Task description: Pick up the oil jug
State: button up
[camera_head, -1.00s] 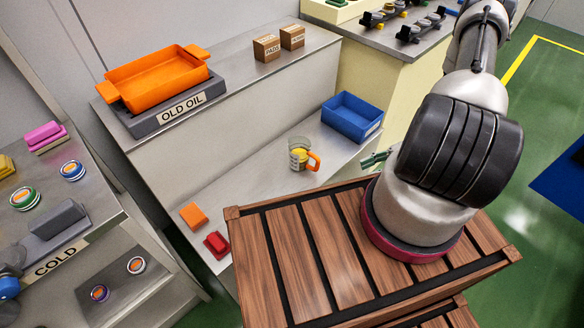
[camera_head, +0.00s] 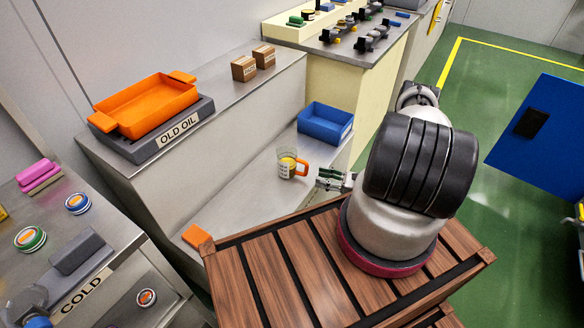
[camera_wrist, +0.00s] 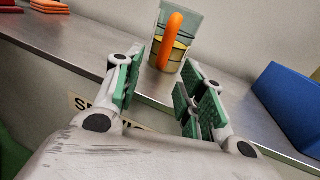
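The oil jug (camera_head: 287,164) is a clear cup with yellow oil low inside and an orange handle. It stands upright on the grey lower shelf (camera_head: 240,200). In the wrist view the jug (camera_wrist: 163,52) is just beyond the fingertips, roughly between them, with its orange handle facing me. My gripper (camera_wrist: 158,85) has green pads spread apart with nothing between them; it is open. In the head view my gripper (camera_head: 333,178) is to the right of the jug, close to its handle and apart from it.
A blue bin (camera_head: 325,122) stands on the same shelf behind and right of the jug. An orange block (camera_head: 197,236) lies at the shelf's near left. Shelf around the jug is clear.

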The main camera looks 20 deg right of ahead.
aim_at(293, 166)
jog(key=shift+x, duration=3)
jog(key=shift+w+d, duration=0.1)
jog(key=shift+w, duration=0.05)
grip_shut()
